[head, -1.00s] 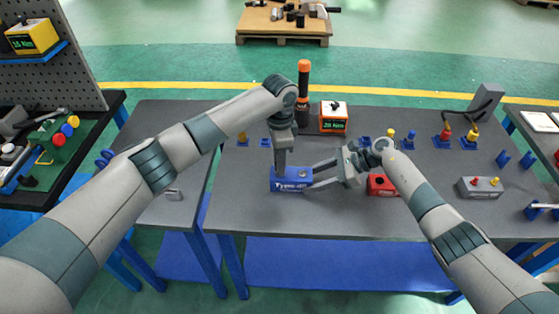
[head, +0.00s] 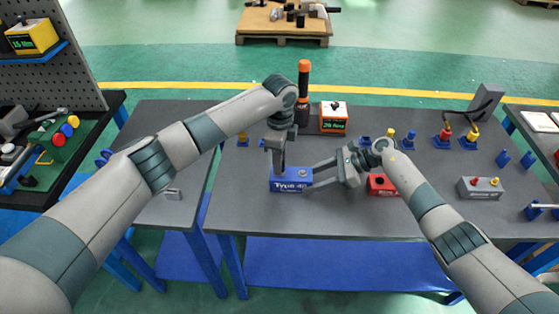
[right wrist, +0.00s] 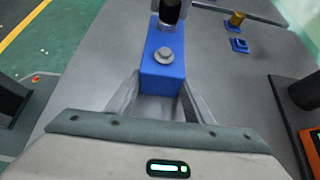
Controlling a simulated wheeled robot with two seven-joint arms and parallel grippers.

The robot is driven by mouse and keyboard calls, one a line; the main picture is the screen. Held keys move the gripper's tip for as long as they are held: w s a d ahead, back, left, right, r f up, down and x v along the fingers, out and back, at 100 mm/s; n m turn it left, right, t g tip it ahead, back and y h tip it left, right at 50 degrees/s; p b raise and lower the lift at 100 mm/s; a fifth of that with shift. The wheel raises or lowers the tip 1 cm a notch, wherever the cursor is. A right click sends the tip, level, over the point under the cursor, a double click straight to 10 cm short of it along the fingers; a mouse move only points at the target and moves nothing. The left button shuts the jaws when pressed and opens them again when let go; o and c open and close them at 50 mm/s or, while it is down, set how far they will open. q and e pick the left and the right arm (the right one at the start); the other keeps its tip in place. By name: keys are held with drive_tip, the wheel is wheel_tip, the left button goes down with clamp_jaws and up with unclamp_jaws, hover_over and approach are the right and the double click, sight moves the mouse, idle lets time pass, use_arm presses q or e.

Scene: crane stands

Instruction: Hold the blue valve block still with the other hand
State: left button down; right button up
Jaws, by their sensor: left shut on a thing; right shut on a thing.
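The blue valve block (head: 291,187), with white lettering on its front, lies on the grey bench in the head view. In the right wrist view the block (right wrist: 163,70) has a grey bolt-like fitting (right wrist: 164,55) on top. My right gripper (head: 313,174) comes from the right and is shut on the block's right end, one finger on each side. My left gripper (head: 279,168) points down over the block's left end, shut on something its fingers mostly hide. A dark round part (right wrist: 170,12) shows there at the top of the right wrist view.
A red block (head: 381,186) sits just right of my right gripper. An orange-topped driver (head: 304,80) and an orange-and-white display box (head: 333,118) stand behind. A grey block (head: 480,187) with knobs is at the right. The bench (head: 250,218) front is clear.

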use_arm(q)
drive_tip(key=m, duration=0.5)
idle(0.3)
drive_tip(key=c, duration=1.4)
unclamp_jaws()
drive_tip(key=shift+c, duration=0.7)
drive_tip(key=shift+n, duration=2.6)
